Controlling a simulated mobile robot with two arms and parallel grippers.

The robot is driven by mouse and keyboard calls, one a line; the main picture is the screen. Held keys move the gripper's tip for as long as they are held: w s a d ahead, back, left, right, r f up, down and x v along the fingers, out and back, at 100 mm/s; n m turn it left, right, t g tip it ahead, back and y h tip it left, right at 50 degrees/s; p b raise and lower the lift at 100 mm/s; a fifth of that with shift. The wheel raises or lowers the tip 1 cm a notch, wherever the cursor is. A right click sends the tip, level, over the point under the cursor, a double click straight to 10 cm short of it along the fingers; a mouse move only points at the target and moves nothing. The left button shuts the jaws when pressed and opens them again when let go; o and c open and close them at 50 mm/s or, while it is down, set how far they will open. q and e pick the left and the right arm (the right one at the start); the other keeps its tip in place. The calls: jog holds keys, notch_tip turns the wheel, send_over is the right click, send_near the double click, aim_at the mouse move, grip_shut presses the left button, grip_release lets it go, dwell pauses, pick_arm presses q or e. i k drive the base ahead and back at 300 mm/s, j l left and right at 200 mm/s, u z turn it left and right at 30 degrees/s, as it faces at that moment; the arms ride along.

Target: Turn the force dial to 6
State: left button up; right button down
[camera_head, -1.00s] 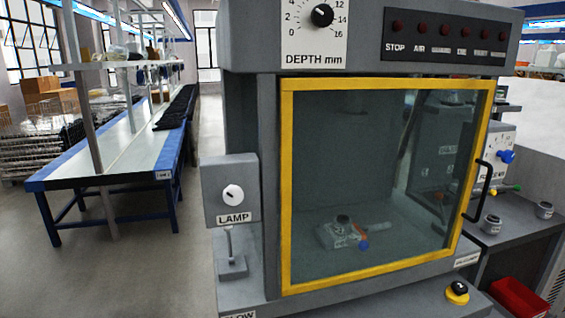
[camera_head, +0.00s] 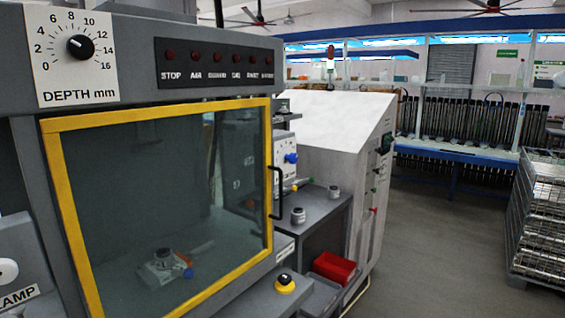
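A pale panel (camera_head: 284,147) with a printed scale and a blue knob (camera_head: 291,158) shows just beyond the right side of the yellow-framed machine. It may be the force dial, but its label and the number it points to are too small and partly hidden to read. A separate black knob (camera_head: 80,47) sits on the plate marked DEPTH mm, scaled 0 to 16, at the upper left. Neither of my grippers is in view.
The yellow-framed door (camera_head: 158,115) has a black handle (camera_head: 275,190) and appears closed. A grey shelf (camera_head: 325,207) beside it holds small metal cups. A red bin (camera_head: 334,267) and a yellow-based black button (camera_head: 285,284) are lower. Open floor lies right, before a wire-crate stack (camera_head: 540,225).

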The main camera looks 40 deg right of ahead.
aim_at(292, 158)
jog(key=z, duration=1.25)
jog(key=i+l+z, duration=0.15)
jog(key=i+l, duration=0.1)
jog(key=i, duration=0.05)
